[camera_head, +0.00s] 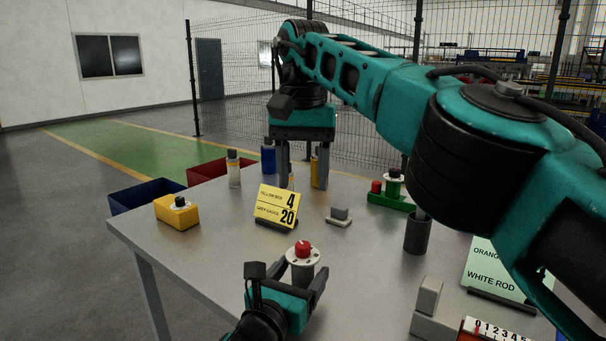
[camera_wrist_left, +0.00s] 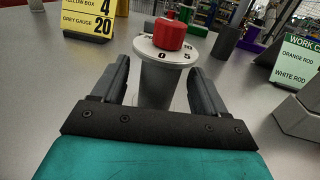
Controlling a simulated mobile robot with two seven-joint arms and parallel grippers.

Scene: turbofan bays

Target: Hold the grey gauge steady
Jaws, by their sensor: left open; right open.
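The grey gauge (camera_head: 301,275) stands upright on the table, a grey cylinder with a white dial and a red knob on top. It also shows in the left wrist view (camera_wrist_left: 160,82), where some dial numbers are readable. My left gripper (camera_head: 288,272) is open, with one finger on each side of the gauge's body. The left wrist view shows a gap beside each finger. My right gripper (camera_head: 302,178) is open and points down over the far part of the table, behind the yellow card (camera_head: 276,207). The card reads "yellow box 4, grey gauge 20".
A yellow box (camera_head: 177,212) with a dark knob sits at the left table edge. A small grey block (camera_head: 339,217) lies mid-table. A green fixture (camera_head: 391,200), dark cup (camera_head: 417,235) and pale green card (camera_head: 493,272) stand to the right. Blue and red bins (camera_head: 147,194) stand beyond the table.

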